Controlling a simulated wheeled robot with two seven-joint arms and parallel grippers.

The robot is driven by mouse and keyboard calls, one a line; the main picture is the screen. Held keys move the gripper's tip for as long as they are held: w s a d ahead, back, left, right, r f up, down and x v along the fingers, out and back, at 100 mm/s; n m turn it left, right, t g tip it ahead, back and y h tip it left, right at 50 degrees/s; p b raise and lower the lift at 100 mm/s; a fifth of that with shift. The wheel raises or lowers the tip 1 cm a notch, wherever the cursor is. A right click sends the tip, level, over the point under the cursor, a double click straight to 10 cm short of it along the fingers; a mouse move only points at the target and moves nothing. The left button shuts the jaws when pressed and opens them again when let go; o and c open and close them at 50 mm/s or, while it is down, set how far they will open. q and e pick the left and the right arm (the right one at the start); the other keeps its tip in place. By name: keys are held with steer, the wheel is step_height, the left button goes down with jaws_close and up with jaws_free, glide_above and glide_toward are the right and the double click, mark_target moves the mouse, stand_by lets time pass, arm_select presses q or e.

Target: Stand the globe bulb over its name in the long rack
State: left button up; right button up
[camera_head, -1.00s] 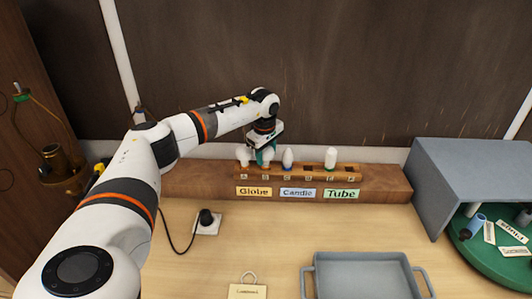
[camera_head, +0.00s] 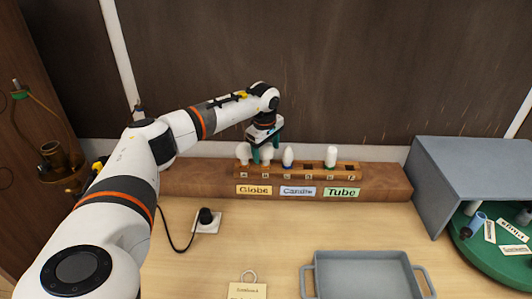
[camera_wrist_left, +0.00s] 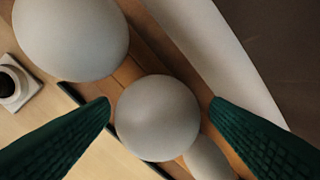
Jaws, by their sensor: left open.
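The long wooden rack (camera_head: 300,172) stands along the back, with lettered slots and Globe (camera_head: 254,190), Candle (camera_head: 298,191) and Tube (camera_head: 341,193) plates on its front. Two rounded white bulbs stand over the Globe plate: one at the left end (camera_head: 243,152) and one beside it (camera_head: 267,154). My left gripper (camera_head: 266,155) is open above the second bulb. In the left wrist view this bulb (camera_wrist_left: 157,117) lies between the two green fingers, with gaps on both sides; the larger bulb (camera_wrist_left: 70,38) is at upper left. My right gripper is not in view.
A slim candle-shaped bulb (camera_head: 288,157) stands right beside the gripped-over slot; a tube bulb (camera_head: 331,157) stands farther right. A grey tray (camera_head: 362,257) is at the front. A grey housing (camera_head: 470,180) covers part of a green round tray (camera_head: 470,247) at right.

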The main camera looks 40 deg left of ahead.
arm_select(q)
steer(key=r, duration=0.3)
steer(key=s+r+b, duration=0.1)
steer(key=r, duration=0.2)
steer(key=d+r, duration=0.1)
steer(key=r, duration=0.2)
steer(key=shift+s+r+b, duration=0.2)
steer(key=shift+r+b, duration=0.05)
steer(key=shift+b, duration=0.15)
steer(key=shift+r, duration=0.5)
